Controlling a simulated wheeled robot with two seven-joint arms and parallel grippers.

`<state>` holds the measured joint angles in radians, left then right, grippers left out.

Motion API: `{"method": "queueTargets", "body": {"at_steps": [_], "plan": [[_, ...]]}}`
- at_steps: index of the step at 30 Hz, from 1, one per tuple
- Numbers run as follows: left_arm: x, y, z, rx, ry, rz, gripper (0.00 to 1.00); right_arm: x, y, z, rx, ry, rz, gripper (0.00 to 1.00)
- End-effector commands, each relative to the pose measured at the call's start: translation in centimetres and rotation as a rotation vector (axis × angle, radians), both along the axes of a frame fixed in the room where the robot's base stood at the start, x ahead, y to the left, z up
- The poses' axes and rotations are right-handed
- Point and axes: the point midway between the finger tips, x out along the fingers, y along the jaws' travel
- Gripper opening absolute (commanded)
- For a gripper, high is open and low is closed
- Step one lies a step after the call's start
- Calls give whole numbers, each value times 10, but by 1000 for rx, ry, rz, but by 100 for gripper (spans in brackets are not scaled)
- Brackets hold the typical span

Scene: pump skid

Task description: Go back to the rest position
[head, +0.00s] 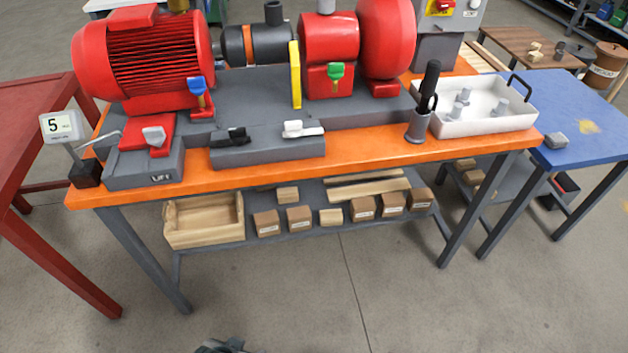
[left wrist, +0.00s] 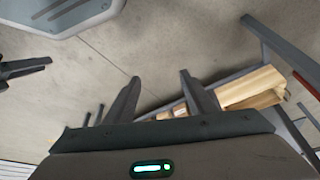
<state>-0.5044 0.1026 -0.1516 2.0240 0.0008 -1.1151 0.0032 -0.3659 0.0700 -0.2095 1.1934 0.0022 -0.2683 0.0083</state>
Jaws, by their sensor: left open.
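My left gripper (left wrist: 161,78) shows in the left wrist view. Its two dark fingers stand well apart with nothing between them, and bare floor lies behind the gap. In the head view only a small dark shape, probably part of my arm, shows at the bottom edge. A dark pronged shape at the left edge of the left wrist view may be my right gripper; its jaws cannot be made out. No gripper touches anything on the bench (head: 375,143).
The orange bench carries a red motor (head: 150,60), a pump (head: 330,37), a white tray (head: 455,128) and a labelled stand (head: 62,126). Its lower shelf holds a wooden crate (head: 204,238) and several boxes. A red table (head: 40,240) is left, a blue one (head: 585,150) right. Floor in front is clear.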

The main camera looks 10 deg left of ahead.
Motion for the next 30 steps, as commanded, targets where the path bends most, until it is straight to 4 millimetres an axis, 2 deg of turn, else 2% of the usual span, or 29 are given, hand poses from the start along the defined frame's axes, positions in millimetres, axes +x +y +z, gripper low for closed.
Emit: {"method": "queueTargets", "body": {"at_steps": [1, 6, 12, 15, 21, 30], "plan": [[2, -2, -22, -3, -3, -2, 50, 0, 0, 0, 0, 0, 0, 31], [6, -11, -86, -21, -46, -11, 50, 0, 0, 0, 0, 0, 0, 31], [-4, -19, -152, -41, -93, -21, 50, 0, 0, 0, 0, 0, 0, 31], [-11, -21, -176, -48, -115, -26, 50, 0, 0, 0, 0, 0, 0, 31], [-23, -23, -201, -59, -143, -32, 50, 0, 0, 0, 0, 0, 0, 31], [-25, -24, -205, -61, -150, -32, 50, 0, 0, 0, 0, 0, 0, 31]]}}
